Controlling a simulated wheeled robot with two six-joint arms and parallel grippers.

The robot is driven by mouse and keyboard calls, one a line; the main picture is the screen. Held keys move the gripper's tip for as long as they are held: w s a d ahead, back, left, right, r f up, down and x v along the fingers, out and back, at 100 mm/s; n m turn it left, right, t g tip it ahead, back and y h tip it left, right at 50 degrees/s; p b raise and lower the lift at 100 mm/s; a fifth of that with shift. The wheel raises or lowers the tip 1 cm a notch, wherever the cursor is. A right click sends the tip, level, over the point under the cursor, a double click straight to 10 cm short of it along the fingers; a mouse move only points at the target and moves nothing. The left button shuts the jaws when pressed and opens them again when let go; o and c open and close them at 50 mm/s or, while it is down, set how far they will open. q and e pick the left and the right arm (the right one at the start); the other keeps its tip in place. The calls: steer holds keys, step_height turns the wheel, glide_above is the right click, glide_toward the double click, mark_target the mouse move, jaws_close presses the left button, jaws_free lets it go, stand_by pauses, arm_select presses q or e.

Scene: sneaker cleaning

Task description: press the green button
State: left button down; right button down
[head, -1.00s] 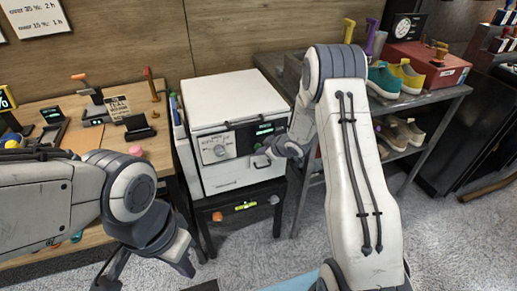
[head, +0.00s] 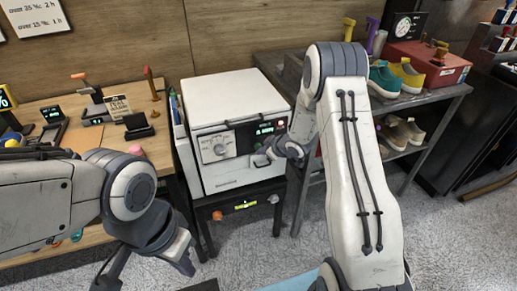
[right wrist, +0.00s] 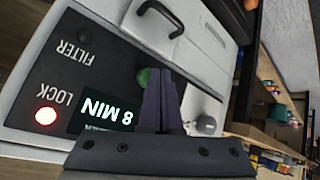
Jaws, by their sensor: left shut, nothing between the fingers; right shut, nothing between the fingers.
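The green button (right wrist: 143,76) is on the dark panel of a white machine (head: 237,95), in the right wrist view. It is partly hidden behind the tips of my right gripper (right wrist: 157,75), which is shut and empty. I cannot tell whether the tips touch the button. In the head view my right gripper (head: 263,157) is at the front right of the machine. The display (right wrist: 107,115) reads 8 MIN, and a red light (right wrist: 45,116) glows by the word LOCK. My left gripper (head: 184,266) is shut and empty, low in front of the wooden desk.
A wooden desk (head: 88,145) with small items stands left. A metal rack (head: 440,97) with shoes stands right. The floor in front is open.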

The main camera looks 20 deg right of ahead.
arm_select(q)
steer(key=shift+f, duration=0.1)
arm_select(e)
steer(key=shift+s, duration=0.45)
steer(key=shift+s, duration=0.1)
arm_select(q)
steer(key=shift+f+b, duration=0.65)
steer(key=shift+b, duration=0.1)
arm_select(e)
steer(key=shift+s+d, duration=0.15)
steer(key=shift+s, duration=2.25)
